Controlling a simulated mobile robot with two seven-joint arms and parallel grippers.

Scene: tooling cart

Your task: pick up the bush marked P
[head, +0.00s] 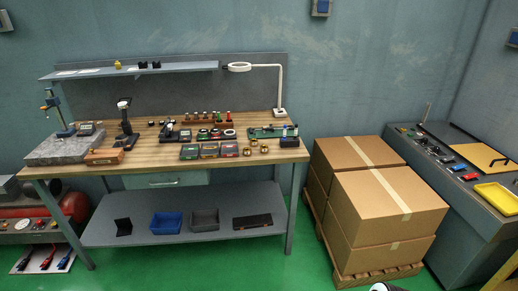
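A wooden-topped workbench (222,154) stands against the wall at left and centre. Small brass-coloured round parts (265,149) sit on its front right area; they may be bushes. Small red-topped and dark parts (202,116) stand in a row farther back. No letter P can be read at this size, so I cannot tell which part is the bush marked P. Neither of my grippers can be made out. Only a small white and black piece, perhaps mine, shows at the bottom edge.
A grey stone plate (62,147) lies at left. Stacked cartons (385,197) on a pallet stand right of the bench, beside a grey cabinet (440,185). The green floor in front is clear.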

